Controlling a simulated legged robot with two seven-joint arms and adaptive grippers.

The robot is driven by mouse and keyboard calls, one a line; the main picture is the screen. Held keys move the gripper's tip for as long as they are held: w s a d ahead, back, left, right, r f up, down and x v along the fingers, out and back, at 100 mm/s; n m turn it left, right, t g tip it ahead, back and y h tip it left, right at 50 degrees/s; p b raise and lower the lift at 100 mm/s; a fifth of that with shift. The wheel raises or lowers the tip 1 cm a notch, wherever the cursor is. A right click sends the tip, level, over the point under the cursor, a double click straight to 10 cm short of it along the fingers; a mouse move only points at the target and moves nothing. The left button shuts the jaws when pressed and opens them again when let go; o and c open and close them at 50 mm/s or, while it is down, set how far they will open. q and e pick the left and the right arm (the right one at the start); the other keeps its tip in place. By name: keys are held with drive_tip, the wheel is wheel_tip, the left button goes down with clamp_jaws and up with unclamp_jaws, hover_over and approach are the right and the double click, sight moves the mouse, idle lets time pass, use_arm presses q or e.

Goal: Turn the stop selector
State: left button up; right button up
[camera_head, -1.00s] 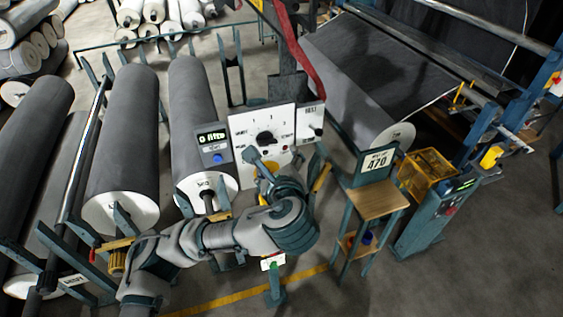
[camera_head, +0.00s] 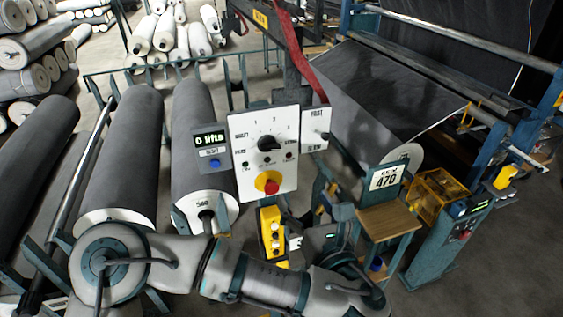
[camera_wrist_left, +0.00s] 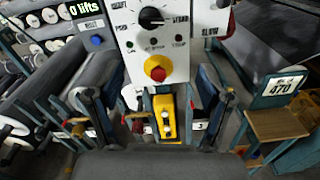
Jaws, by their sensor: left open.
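The selector is a black rotary knob (camera_head: 269,144) on a white upright panel (camera_head: 245,125), with numbers and small labels around it. In the left wrist view the knob (camera_wrist_left: 152,18) is near the top edge. A red push button on a yellow disc (camera_head: 268,183) sits below the knob. My left gripper (camera_head: 328,195) is open and empty, below and right of the panel, apart from the knob. In the left wrist view its two fingers (camera_wrist_left: 155,105) stand spread on either side, below the panel. My right gripper is not in view.
A box reading "0 lifts" (camera_head: 209,150) with a blue button is left of the panel. A smaller white plate (camera_head: 316,130) with a black switch is right of it. A yellow pendant (camera_head: 272,235) hangs below. Grey rolls (camera_head: 125,150) lie left; a wooden-topped stand (camera_head: 388,222) is right.

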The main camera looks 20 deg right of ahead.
use_arm(q)
drive_tip(key=w+a+p, duration=0.2)
drive_tip(key=w+a, duration=0.1)
drive_tip(key=p, duration=0.4)
approach(271, 150)
drive_tip(key=w, duration=0.2)
drive_tip(key=w+d, duration=0.1)
drive_tip(key=w, duration=0.2)
drive_tip(key=shift+d, duration=0.25)
drive_tip(key=w, duration=0.1)
drive_tip(key=w+a, duration=0.1)
drive_tip(key=w+p, duration=0.1)
drive_tip(key=w, duration=0.1)
drive_tip(key=shift+a, duration=0.35)
drive_tip(key=shift+w+a, duration=0.25)
drive_tip(key=shift+a, duration=0.05)
drive_tip(key=shift+w+a+f, duration=0.1)
drive_tip(key=shift+w+a, duration=0.05)
drive_tip(key=shift+d, duration=0.3)
drive_tip(key=shift+c, duration=0.2)
drive_tip(key=shift+d, duration=0.45)
drive_tip(key=c, duration=0.8)
drive_tip(key=shift+s, duration=0.2)
drive_tip(key=c, duration=0.3)
drive_tip(key=shift+w+a, duration=0.15)
drive_tip(key=shift+a, duration=0.1)
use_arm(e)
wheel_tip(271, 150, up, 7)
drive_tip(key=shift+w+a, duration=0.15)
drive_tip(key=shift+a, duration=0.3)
